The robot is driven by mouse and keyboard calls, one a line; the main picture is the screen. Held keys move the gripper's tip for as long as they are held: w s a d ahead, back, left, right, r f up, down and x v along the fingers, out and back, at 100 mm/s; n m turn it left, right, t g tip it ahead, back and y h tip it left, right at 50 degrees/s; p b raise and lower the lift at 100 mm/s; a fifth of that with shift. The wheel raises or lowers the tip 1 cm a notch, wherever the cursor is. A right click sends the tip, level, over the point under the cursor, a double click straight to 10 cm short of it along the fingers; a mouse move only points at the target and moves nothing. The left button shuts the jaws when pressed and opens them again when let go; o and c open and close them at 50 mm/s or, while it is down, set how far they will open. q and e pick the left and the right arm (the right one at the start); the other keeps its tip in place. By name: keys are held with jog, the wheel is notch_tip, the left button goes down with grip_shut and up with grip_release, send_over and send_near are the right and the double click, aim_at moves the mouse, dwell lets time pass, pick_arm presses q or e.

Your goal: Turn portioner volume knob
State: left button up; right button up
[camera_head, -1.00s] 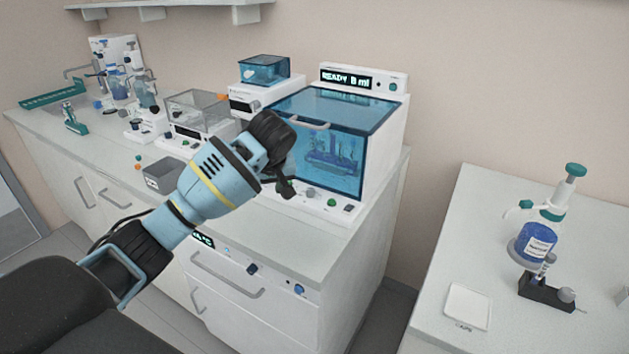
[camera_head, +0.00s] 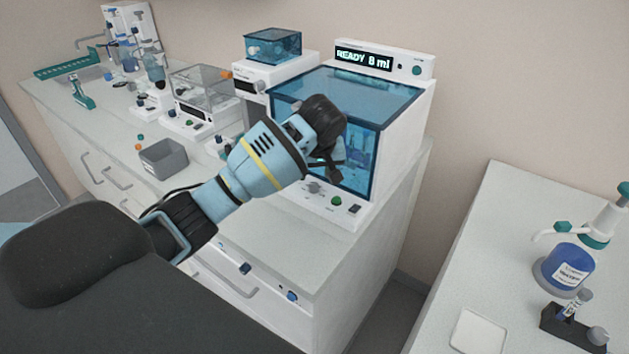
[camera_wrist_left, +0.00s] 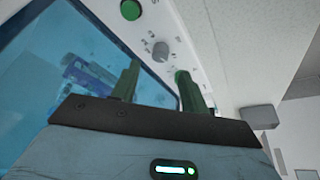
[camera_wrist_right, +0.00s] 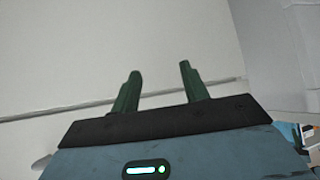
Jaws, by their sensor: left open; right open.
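The portioner (camera_head: 398,130) is a white box with a blue see-through front and lid, and its display (camera_head: 364,59) reads "READY 8 ml". A grey knob (camera_head: 314,187) sits on its lower front panel, left of a green button (camera_head: 337,201). My left gripper (camera_head: 332,172) is open in front of the blue window, just above the panel. In the left wrist view the knob (camera_wrist_left: 160,51) shows beyond the two green fingertips (camera_wrist_left: 159,72), apart from them. My right gripper (camera_wrist_right: 157,68) is open and empty, facing pale flat surfaces; it is not seen in the head view.
A grey open bin (camera_head: 164,160) and smaller devices, including a clear-lidded one (camera_head: 203,88), stand left on the counter. A separate bench on the right holds a blue bottle dispenser (camera_head: 565,268), a black holder (camera_head: 560,326) and a white plate (camera_head: 478,331). A floor gap separates them.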

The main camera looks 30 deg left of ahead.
aim_at(314, 184)
pick_arm(q)
jog(key=shift+x, duration=2.75)
jog(key=shift+c, duration=0.4)
grip_shut()
